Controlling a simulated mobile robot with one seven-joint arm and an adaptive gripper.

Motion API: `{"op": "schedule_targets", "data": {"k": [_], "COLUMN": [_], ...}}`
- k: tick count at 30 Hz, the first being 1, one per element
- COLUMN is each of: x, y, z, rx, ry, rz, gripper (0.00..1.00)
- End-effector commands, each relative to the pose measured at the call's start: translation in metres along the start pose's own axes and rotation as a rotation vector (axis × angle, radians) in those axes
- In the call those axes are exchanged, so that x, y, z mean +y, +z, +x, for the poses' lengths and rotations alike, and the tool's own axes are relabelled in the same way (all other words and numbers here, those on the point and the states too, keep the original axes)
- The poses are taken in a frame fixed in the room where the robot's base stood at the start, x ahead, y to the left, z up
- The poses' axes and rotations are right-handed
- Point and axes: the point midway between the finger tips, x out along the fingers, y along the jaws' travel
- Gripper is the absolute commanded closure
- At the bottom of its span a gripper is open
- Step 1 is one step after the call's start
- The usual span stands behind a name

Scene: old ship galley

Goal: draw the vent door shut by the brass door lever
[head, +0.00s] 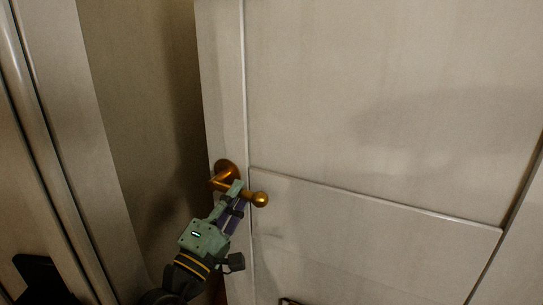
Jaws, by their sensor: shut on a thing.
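The vent door (370,90) is a pale, worn panelled door that fills the middle and right of the head view. It stands ajar, with a dark gap along its left edge. The brass door lever (261,199) sits near that left edge, with a round rose and a ball-shaped end. My gripper (236,193) reaches up from the lower left and is shut on the lever between the rose and the ball end. Its fingers hide part of the lever's bar.
A pale door frame (45,130) with a rounded upright runs down the left side. A shadowed wall (145,110) shows through the opening between frame and door. A dark object (40,278) stands at the lower left.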

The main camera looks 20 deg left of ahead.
Motion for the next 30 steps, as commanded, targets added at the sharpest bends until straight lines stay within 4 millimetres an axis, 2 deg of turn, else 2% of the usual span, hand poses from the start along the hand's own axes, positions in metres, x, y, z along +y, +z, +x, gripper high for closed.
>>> {"op": "schedule_targets", "data": {"k": [1, 10, 12, 21, 30], "x": [0.005, 0.022, 0.030, 0.032, 0.031], "y": [-0.002, 0.009, 0.011, 0.013, 0.011], "z": [-0.011, -0.055, -0.056, -0.073, -0.073], "rx": [0.028, 0.106, 0.113, 0.141, 0.146], "ry": [0.003, 0.002, -0.004, -0.001, 0.002], "rz": [0.014, 0.047, 0.044, 0.059, 0.061], "gripper": [1.00, 1.00, 1.00, 1.00, 1.00]}}
